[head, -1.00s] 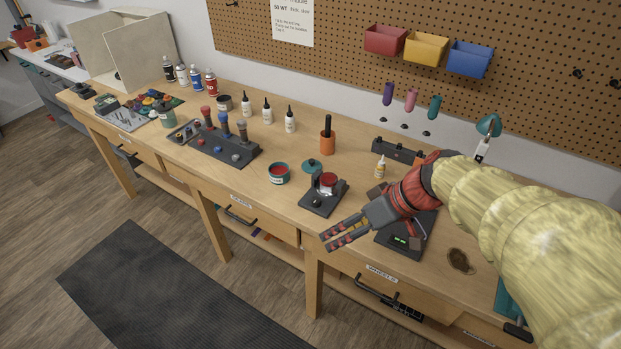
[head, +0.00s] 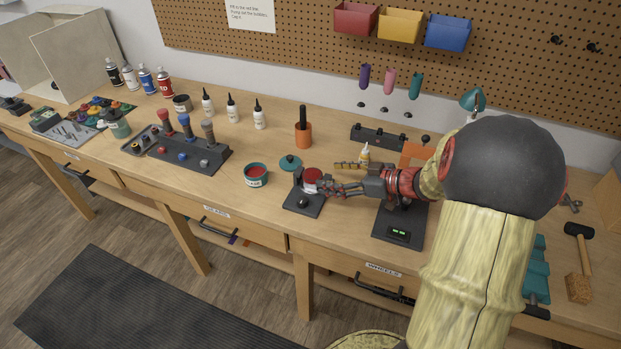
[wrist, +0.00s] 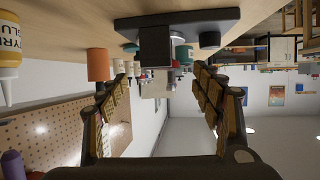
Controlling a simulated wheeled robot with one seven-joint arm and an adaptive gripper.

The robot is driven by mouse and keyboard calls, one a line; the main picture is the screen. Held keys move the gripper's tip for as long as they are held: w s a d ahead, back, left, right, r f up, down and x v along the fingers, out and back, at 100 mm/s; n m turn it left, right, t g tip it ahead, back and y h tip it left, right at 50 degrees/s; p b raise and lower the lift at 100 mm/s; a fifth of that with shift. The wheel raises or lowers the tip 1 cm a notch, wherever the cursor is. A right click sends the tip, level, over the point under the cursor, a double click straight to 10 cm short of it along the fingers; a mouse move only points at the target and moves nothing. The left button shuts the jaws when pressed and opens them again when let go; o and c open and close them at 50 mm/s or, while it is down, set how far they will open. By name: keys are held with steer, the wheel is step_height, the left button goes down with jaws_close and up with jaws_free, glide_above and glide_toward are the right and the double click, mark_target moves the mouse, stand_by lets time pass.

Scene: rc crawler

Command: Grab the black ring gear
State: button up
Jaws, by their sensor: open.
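I cannot make out a black ring gear for certain in either view. My gripper (head: 325,186) is open and empty. It points left, just right of a small dark stand (head: 303,205) with a red round piece (head: 313,175) and a black knob on it. In the wrist view, which is turned upside down, the spread fingers (wrist: 159,78) face the dark stand (wrist: 176,20) and a grey block (wrist: 157,80) between them. Whether the fingertips touch the stand's parts is unclear.
A glue bottle (head: 364,155) is behind my gripper. A black scale (head: 399,226) lies under my wrist. Bare wood lies left of the tub.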

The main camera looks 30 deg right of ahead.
mark_target(313, 174)
steer(key=b+x, duration=0.1)
steer(key=x, duration=0.4)
steer(key=shift+a+r, duration=0.1)
steer(key=c, duration=1.3)
steer(key=shift+c, duration=0.2)
steer(key=shift+r, duration=0.1)
